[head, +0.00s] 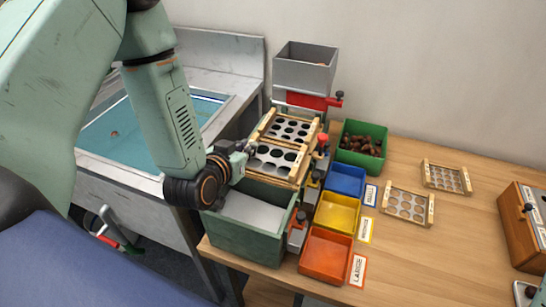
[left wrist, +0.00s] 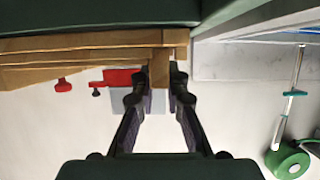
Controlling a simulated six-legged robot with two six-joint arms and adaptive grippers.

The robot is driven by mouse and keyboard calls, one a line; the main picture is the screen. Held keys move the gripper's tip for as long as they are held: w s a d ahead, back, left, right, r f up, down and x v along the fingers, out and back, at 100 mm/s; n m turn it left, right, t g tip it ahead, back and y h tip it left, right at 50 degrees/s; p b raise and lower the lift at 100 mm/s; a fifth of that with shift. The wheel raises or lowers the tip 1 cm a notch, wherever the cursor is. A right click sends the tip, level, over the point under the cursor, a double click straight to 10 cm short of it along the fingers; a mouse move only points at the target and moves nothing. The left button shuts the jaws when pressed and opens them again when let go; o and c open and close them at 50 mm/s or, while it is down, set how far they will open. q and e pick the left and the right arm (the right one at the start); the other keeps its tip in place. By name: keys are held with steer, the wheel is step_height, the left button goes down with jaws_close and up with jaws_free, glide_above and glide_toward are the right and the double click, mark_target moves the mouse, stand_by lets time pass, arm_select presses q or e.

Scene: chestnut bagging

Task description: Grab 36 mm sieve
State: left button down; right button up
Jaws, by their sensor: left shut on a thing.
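A wooden-framed sieve (head: 270,167) with large round holes lies tilted on the sorting stand, below another sieve panel (head: 287,131). My left gripper (head: 248,149) is at the left edge of the lower sieve. In the left wrist view my left gripper (left wrist: 160,85) is shut on a wooden bar (left wrist: 159,62) of the frame, one finger on each side. No size mark is readable on the sieve. Two more wooden sieves, a nearer one (head: 408,204) and a farther one (head: 446,177), lie flat on the table. My right gripper is not in view.
A grey hopper (head: 305,70) stands behind the sieves. Blue (head: 345,181), yellow (head: 336,214) and orange (head: 326,255) trays line the right side, near a green bin (head: 350,154) of chestnuts. A green crate (head: 235,239) sits below my gripper. A wooden box (head: 522,228) is far right.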

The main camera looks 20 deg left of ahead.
arm_select(q)
steer(key=shift+w, duration=0.15)
step_height(320, 180, up, 9)
steer(key=shift+r+p, duration=0.15)
steer(key=shift+p, duration=1)
steer(key=shift+r, duration=0.3)
